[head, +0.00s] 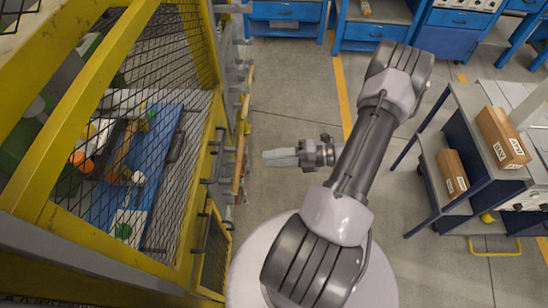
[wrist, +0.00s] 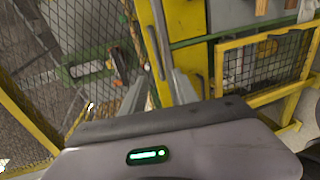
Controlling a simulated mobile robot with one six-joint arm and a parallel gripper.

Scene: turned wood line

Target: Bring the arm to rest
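My gripper (head: 268,158) hangs over the grey floor in the head view, to the left of my arm's forearm. Its pale fingers point left toward the yellow fenced cell and are seen nearly edge-on. In the wrist view my gripper (wrist: 157,85) shows two grey fingers standing apart with nothing held between them. My arm is bent, with its elbow at the upper right.
A yellow-framed mesh cage (head: 205,150) stands close on the left, with a blue table (head: 158,165) inside. A shelf cart (head: 480,165) with cardboard boxes (head: 502,137) stands right. Blue workbenches (head: 285,12) line the back. Floor between is clear.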

